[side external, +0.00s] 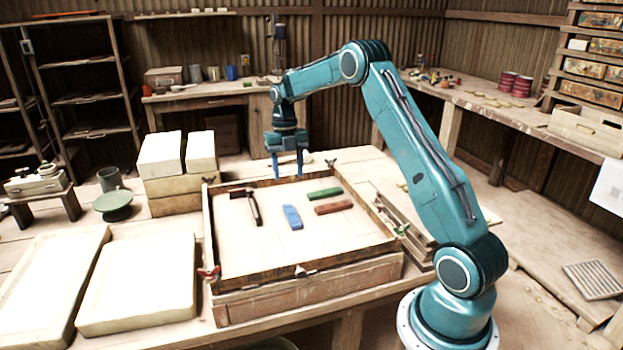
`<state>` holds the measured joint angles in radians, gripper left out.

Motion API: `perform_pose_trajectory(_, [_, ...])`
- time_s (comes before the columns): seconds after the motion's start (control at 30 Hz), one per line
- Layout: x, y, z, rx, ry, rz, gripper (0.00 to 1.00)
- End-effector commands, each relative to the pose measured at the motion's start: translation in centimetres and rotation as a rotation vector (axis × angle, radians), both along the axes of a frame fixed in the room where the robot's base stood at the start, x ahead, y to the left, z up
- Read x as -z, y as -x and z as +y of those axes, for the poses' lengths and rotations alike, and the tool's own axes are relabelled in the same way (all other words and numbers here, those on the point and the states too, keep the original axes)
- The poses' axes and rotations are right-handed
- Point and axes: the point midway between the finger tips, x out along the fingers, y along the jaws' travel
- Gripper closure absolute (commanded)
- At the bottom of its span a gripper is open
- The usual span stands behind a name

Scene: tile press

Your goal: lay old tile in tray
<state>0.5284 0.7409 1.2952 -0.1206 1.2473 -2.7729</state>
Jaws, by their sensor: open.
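A shallow wooden-framed tray (325,265) stands on the workbench with a pale, flat bed. On the bed lie a blue bar (292,217), a green bar (324,193), a reddish-brown bar (333,207) and a dark angled piece (254,208). The bars lie apart from one another. I cannot tell which thing, if any, is the old tile. My gripper (286,166) points down at the tray's back edge, with its two blue fingers apart and nothing seen between them. Its height over the edge is hard to judge.
Stacked pale blocks (180,183) stand at the tray's back left. Two large pale slabs (142,285) lie to the left. Flat boards (405,225) lie right of the tray. The bed's front half is mostly bare.

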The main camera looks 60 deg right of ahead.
Motion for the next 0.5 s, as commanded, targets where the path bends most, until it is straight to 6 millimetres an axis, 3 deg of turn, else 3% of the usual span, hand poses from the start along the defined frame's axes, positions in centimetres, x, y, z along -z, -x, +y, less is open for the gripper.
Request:
perform_pose_trajectory(0.3, [-0.1,0.0,0.1,0.006,0.001,0.000,0.50])
perform_pose_trajectory(0.5, [-1.7,0.3,1.4,0.081,0.022,-0.011,0.50])
